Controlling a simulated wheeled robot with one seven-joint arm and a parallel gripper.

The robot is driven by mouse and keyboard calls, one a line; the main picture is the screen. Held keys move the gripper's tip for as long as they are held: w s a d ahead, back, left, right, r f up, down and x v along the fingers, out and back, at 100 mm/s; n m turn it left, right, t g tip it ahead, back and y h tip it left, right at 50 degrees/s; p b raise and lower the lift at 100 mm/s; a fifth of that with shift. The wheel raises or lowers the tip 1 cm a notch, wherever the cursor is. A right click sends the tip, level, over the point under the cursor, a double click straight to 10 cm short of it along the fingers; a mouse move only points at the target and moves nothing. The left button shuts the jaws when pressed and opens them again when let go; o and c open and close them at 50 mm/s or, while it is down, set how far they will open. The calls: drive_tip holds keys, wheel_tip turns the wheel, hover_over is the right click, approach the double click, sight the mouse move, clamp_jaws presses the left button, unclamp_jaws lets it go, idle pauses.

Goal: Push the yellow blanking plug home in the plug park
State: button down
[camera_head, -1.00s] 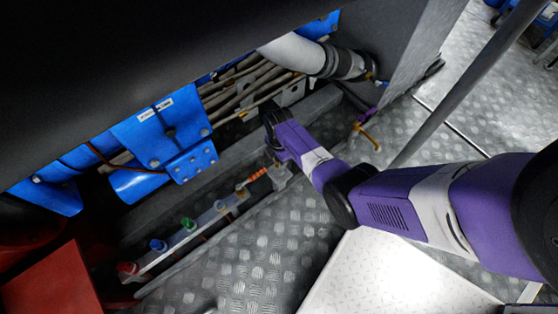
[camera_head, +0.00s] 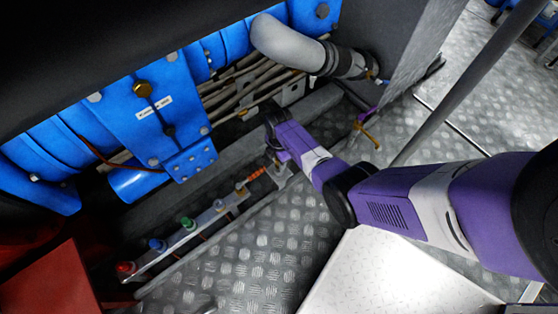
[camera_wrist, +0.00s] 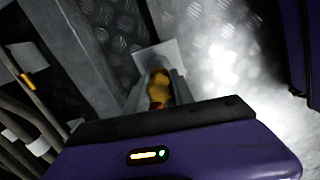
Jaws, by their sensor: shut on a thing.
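The yellow plug (camera_wrist: 158,84) shows in the wrist view between the two grey fingers of my gripper (camera_wrist: 158,97), which is shut on it. A small grey block or plate (camera_wrist: 152,54) lies just beyond the plug; I cannot tell how deep the plug sits. In the head view my gripper (camera_head: 281,166) points down at the right end of a grey rail (camera_head: 203,220), apparently the plug park. The yellow plug is not clear there. Red (camera_head: 125,268), blue (camera_head: 157,245) and green (camera_head: 188,223) caps stand along the rail.
Blue machinery (camera_head: 150,100) overhangs the rail, with pipes (camera_head: 240,88) and a grey hose (camera_head: 290,45) behind my gripper. An orange coiled piece (camera_head: 256,174) lies beside the gripper. A red box (camera_head: 50,280) stands at lower left. Tread-plate floor (camera_head: 260,250) is clear in front.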

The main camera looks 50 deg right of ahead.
drive_tip(key=shift+f+b, duration=1.25)
drive_tip(key=shift+f, duration=0.1)
drive_tip(key=c, duration=1)
unclamp_jaws()
wheel_tip(320, 180, up, 8)
drive_tip(key=p, duration=0.4)
drive_tip(key=shift+d+f, duration=0.1)
drive_tip(key=shift+f, duration=0.15)
drive_tip(key=shift+r+p, duration=0.45)
drive_tip(key=shift+s, duration=0.1)
